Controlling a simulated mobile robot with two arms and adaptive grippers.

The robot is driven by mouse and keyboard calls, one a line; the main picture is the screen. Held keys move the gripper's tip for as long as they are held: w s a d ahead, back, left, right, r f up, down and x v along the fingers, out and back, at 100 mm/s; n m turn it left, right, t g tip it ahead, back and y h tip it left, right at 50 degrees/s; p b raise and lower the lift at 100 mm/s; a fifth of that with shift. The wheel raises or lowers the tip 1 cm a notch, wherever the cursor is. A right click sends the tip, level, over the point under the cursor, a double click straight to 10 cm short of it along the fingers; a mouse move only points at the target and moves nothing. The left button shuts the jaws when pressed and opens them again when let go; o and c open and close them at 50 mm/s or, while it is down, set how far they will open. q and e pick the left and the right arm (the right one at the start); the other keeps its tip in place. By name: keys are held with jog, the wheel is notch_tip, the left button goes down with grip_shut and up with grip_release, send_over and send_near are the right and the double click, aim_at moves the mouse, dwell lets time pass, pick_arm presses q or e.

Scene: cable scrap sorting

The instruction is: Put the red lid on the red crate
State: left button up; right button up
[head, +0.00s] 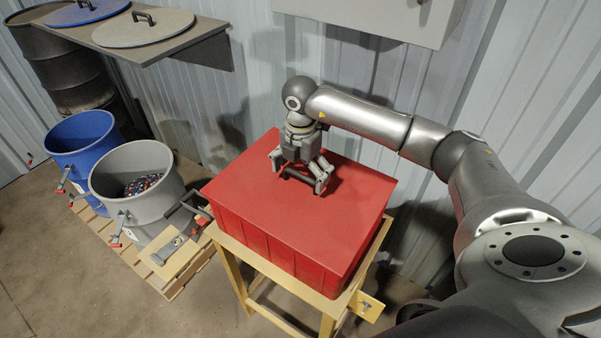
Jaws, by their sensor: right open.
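The red lid (345,205) lies flat over the top of the red crate (270,245), and its edges look lined up with the crate's walls. The far edge is partly hidden behind my right arm. A dark bar handle shows near the middle of the lid. My right gripper (298,174) is directly above the lid with its fingers spread around the handle, open and holding nothing. Whether the fingers touch the handle is hard to tell. My left gripper is not in view.
The crate stands on a yellow wooden stand (238,268). To the left, a blue drum (85,150) and a grey drum (140,205) with coloured scraps stand on a pallet. A shelf (180,40) holds a blue lid (85,10) and a grey lid (143,28). A wall cabinet (370,15) hangs behind.

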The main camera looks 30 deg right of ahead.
notch_tip(320, 180, up, 12)
dwell(0.4)
